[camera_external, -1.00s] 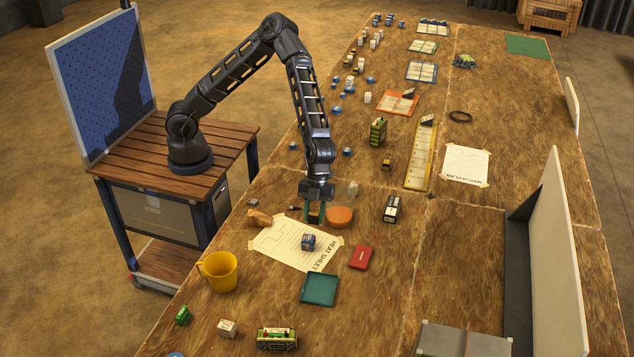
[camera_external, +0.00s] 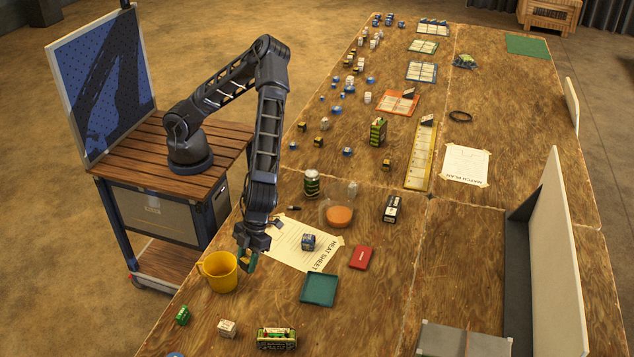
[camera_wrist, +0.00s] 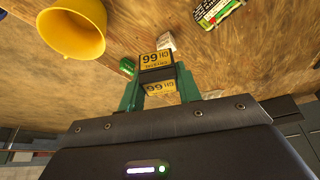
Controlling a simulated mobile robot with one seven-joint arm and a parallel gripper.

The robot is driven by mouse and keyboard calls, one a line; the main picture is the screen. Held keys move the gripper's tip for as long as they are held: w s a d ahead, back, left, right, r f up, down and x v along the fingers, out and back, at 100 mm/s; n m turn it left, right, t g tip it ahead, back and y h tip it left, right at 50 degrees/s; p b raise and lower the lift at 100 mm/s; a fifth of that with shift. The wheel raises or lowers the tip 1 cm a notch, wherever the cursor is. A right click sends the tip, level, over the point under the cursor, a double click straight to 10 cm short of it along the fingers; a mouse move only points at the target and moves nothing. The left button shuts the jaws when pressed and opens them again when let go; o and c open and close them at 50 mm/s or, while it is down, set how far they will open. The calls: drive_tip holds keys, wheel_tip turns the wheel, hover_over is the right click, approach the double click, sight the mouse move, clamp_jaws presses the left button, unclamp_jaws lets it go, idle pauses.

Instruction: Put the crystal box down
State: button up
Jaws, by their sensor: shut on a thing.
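My gripper (camera_external: 250,260) is just above the table, beside the right side of the yellow mug (camera_external: 219,271). Its green fingers (camera_wrist: 158,92) are shut on a small dark box with a yellow label, which I take as the crystal box (camera_wrist: 157,62). In the wrist view the label looks upside down and repeats on two faces. In the external view the box is mostly hidden by the fingers. I cannot tell whether its underside touches the table.
A green block (camera_external: 183,315) and a white box (camera_external: 228,328) stand in front. Bare wood lies between.

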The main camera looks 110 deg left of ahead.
sight(251, 310)
wheel_tip(251, 310, down, 20)
drive_tip(key=shift+r, duration=0.1)
idle(0.5)
drive_tip(key=o, duration=1)
drive_tip(key=shift+o, duration=0.2)
